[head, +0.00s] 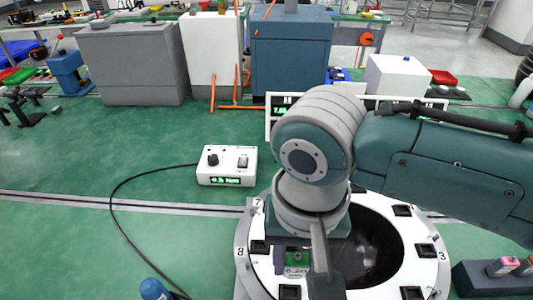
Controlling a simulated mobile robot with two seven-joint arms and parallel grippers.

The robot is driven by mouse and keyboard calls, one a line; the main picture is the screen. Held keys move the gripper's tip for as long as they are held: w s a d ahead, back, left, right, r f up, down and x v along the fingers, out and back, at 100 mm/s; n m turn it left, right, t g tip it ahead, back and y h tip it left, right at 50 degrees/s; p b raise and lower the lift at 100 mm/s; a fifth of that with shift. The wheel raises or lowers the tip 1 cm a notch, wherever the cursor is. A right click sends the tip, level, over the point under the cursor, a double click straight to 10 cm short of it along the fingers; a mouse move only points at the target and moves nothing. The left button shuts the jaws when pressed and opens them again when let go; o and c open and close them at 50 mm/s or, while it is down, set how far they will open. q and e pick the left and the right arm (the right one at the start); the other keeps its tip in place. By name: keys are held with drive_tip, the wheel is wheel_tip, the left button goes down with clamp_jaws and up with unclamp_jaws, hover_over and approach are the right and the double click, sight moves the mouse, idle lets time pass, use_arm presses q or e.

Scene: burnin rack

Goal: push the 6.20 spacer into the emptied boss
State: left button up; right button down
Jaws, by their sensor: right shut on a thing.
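A white ring-shaped fixture (431,271) with numbers 7, 8 and 3 on its rim and several dark square openings surrounds a dark centre. My right gripper (299,262) is over its left part, pointing down, shut on a small green-topped piece marked 6.20 (297,259), the spacer. The gripper and wrist cover much of the ring here. I cannot tell which opening is the emptied boss, nor whether the spacer touches or enters one. My left gripper is out of view.
A white control box (215,178) with a green display and a black cable sits left of the ring. A dark holder (474,281) with coloured-top pieces stands at the right. A blue rounded object (153,289) is at the bottom left.

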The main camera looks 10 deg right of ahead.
drive_tip(key=shift+f+b, duration=2.05)
drive_tip(key=shift+f, duration=0.8)
drive_tip(key=shift+p, duration=0.35)
drive_tip(key=shift+f+b, duration=0.5)
drive_tip(key=shift+f, duration=0.45)
drive_tip(key=shift+r, duration=0.1)
